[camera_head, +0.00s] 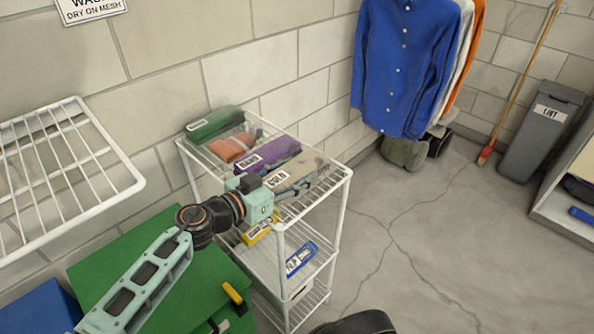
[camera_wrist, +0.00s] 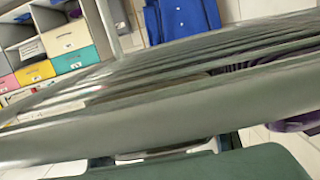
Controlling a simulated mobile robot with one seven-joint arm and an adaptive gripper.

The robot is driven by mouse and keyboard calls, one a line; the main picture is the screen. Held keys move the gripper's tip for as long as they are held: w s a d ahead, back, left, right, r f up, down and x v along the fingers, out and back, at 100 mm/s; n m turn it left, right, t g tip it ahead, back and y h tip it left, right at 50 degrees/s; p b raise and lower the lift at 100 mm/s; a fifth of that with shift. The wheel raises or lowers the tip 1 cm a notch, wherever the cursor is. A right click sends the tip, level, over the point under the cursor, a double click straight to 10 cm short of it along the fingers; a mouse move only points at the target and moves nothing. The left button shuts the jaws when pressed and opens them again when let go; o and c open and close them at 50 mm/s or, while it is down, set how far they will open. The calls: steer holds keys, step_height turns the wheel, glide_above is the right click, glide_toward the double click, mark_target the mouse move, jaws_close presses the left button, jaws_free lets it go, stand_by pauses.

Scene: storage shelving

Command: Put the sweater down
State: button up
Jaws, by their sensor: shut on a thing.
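The grey-beige folded garment, apparently the sweater (camera_head: 309,176), is at the right end of the white wire rack's top shelf, at my gripper (camera_head: 268,198). My gripper is shut on its near edge. In the wrist view the sweater (camera_wrist: 150,112) spans the picture as grey-green folds close to the camera, above my gripper (camera_wrist: 165,152). The fingertips are mostly hidden. The sweater looks level and at about shelf height; I cannot tell whether it touches the wires.
The white wire rack (camera_head: 345,180) also bears a purple garment (camera_head: 268,157), an orange one (camera_head: 230,148) and a green one (camera_head: 215,124) on top. A yellow box (camera_head: 258,229) and a blue item (camera_head: 300,258) lie lower. Hanging shirts (camera_head: 400,65) are behind.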

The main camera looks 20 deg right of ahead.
steer(key=shift+s+r, duration=0.1)
steer(key=shift+f, duration=0.2)
steer(key=o, duration=1.1)
steer(key=shift+r, duration=0.1)
steer(key=shift+a+r, duration=0.1)
steer(key=shift+r, duration=0.05)
steer(key=p+v, duration=0.1)
steer(key=v, duration=1.1)
steer(key=shift+c, duration=0.4)
